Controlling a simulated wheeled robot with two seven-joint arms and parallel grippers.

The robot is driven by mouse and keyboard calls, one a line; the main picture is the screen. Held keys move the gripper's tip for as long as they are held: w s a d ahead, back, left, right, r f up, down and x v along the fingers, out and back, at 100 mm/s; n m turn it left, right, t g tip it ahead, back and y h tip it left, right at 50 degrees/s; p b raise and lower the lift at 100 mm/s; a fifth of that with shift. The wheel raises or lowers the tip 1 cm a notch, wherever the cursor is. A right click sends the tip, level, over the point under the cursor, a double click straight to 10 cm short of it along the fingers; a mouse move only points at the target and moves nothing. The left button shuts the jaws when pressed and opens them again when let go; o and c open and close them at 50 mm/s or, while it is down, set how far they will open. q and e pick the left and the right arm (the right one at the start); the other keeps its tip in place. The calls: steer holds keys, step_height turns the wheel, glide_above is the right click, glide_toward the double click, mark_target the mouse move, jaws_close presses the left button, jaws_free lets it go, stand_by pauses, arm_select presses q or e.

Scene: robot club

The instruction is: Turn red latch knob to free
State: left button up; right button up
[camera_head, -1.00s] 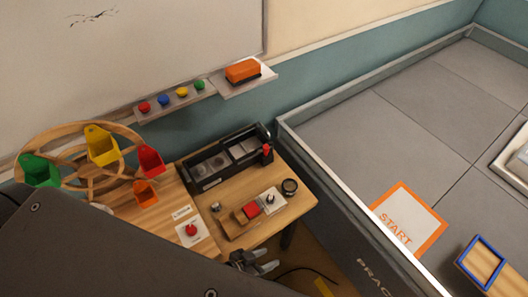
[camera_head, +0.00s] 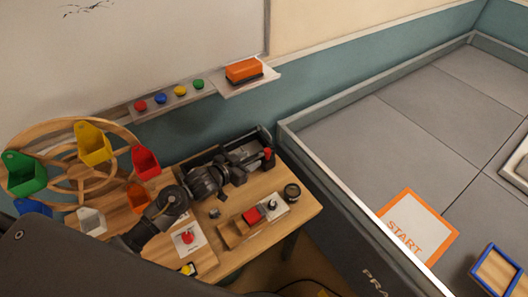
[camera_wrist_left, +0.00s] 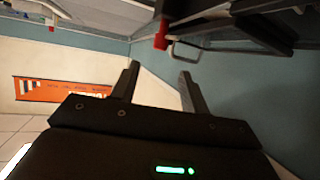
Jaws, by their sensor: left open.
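The red latch knob (camera_head: 268,153) sits at the right end of the black open-topped box (camera_head: 262,131) on the wooden bench. It also shows in the left wrist view (camera_wrist_left: 160,39), near a thin metal loop. My left gripper (camera_head: 252,161) reaches across the box from the left, close to the knob. In the left wrist view my left gripper (camera_wrist_left: 159,70) is open, with nothing between its fingers. The knob appears just beyond the fingertips, roughly in line with the gap; contact is not visible. The arm hides part of the box. My right gripper is not in view.
A wooden wheel with coloured bins (camera_head: 95,143) stands left of the arm. A red button (camera_head: 187,237), a red block (camera_head: 251,215) and a dark round cup (camera_head: 292,192) are on the bench. A grey-walled arena (camera_head: 345,215) borders the right.

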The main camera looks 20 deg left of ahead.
mark_target(267, 151)
arm_select(q)
steer(key=p+x, duration=0.1)
steer(key=x, duration=0.8)
steer(key=shift+w+d+f, duration=0.1)
steer(key=shift+w, duration=0.05)
jaws_close()
